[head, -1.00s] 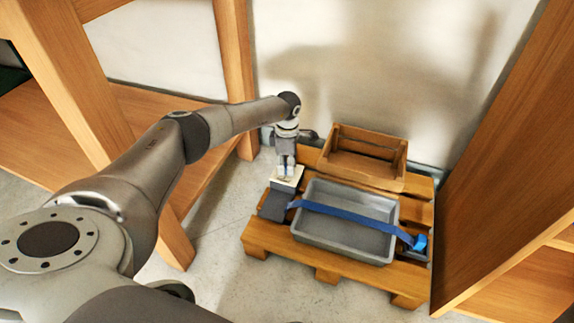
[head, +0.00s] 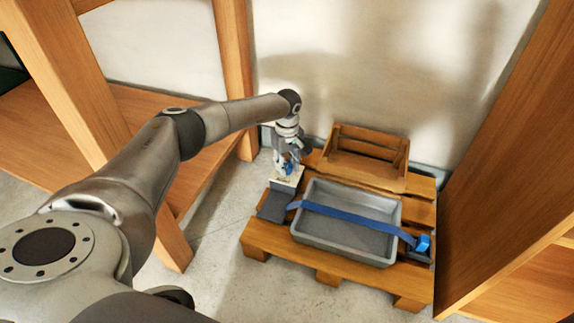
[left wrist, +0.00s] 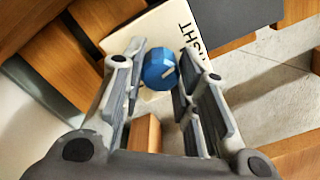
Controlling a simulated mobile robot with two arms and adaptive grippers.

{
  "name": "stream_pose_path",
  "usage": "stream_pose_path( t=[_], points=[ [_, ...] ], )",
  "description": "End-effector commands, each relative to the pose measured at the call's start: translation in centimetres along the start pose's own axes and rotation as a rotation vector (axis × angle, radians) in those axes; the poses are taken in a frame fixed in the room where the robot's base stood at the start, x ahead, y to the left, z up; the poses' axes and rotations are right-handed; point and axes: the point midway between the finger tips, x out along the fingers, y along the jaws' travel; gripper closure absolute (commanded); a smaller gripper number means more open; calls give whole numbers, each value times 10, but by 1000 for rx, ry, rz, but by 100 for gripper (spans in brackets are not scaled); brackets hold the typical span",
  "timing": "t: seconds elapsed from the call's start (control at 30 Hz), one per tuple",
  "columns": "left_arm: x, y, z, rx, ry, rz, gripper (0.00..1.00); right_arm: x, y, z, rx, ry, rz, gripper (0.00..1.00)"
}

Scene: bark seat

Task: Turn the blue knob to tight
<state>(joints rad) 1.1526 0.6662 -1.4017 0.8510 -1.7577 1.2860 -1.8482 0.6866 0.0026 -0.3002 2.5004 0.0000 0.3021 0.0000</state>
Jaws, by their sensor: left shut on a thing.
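The blue knob (left wrist: 160,71) sits on a cream plate (left wrist: 152,30) with dark lettering, partly hidden, ending in "GHT". My right gripper is not in view.
The plate stands at the left of a wooden pallet (head: 262,238). Beside it are a grey tray (head: 310,245) with a blue strap (head: 350,217) across it and a wooden crate (head: 365,172) behind. Wooden shelving (head: 235,60) stands left, and a tall wooden panel (head: 500,170) right.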

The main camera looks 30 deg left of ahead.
Motion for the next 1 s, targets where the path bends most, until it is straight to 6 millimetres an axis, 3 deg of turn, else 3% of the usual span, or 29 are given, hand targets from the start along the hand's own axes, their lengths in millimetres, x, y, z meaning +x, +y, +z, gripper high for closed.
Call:
stream_pose_path(
  t=[0.4, 1.0],
  points=[
    [0, 0, 0, 211, 1, 1, 95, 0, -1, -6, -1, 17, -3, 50],
    [0, 0, 0, 246, 1, 1, 95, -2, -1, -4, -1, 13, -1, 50]
  ],
)
